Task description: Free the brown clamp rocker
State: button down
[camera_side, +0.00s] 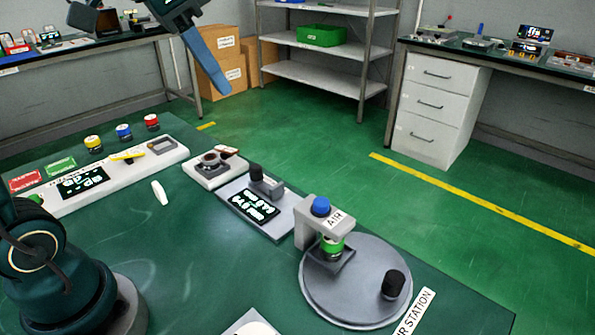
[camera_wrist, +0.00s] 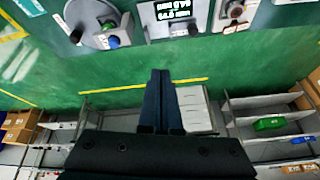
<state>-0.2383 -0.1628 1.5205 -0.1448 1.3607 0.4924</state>
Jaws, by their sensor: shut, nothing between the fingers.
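The clamp unit (camera_side: 214,168) is a small white base on the green bench, with a dark round part on it. A reddish-brown piece (camera_side: 228,151), which looks like the clamp rocker, sits at its far right corner; I cannot tell whether it is engaged. In the wrist view the unit (camera_wrist: 233,14) shows at the top, partly cut off. My gripper (camera_side: 224,91) is high above and beyond the bench, well away from the unit. Its blue fingers (camera_wrist: 161,72) are together and empty.
A long white panel (camera_side: 110,165) with coloured buttons lies left. A small white piece (camera_side: 160,193) lies on the bench.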

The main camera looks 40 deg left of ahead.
jog(key=w+a, duration=0.5)
jog(key=n+g, duration=0.2)
jog(key=n, duration=0.1)
send_over(232, 152)
jog(key=s+a, duration=0.2)
jog(key=s, duration=0.2)
notch_tip(232, 152, down, 9)
jog(key=shift+d+r+h, duration=0.1)
jog(key=shift+h, duration=0.2)
jog(key=shift+w, duration=0.1)
jog(key=x, duration=1.2)
jog(key=shift+s+d+f, duration=0.25)
jog(key=shift+s+f, duration=0.05)
jog(key=shift+d+f, duration=0.1)
jog(key=shift+f, duration=0.6)
